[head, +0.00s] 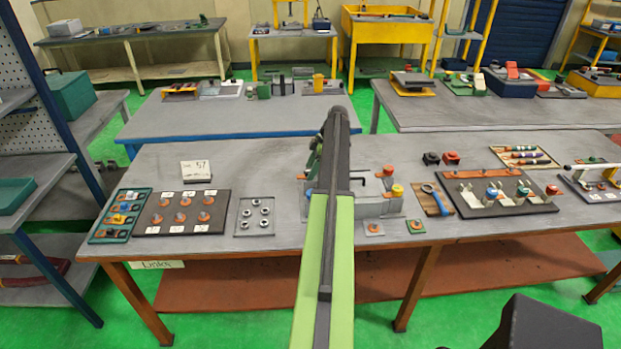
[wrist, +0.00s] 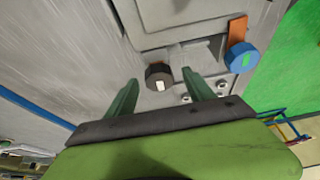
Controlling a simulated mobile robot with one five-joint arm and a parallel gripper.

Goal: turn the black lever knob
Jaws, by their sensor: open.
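My gripper (wrist: 160,79) is open, with one green finger on each side of the knob. Gaps show between the knob and both fingers in the picture; I cannot tell the depth. In the head view, my arm hides most of the machine (head: 375,207) on the bench, and I cannot make out this knob there.
A blue knob (wrist: 238,58) on an orange lever stands right of the black knob. In the head view, a red knob (head: 388,170) and a yellow knob (head: 397,190) are on the machine's right side. A tray of nuts (head: 256,215) lies to the left.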

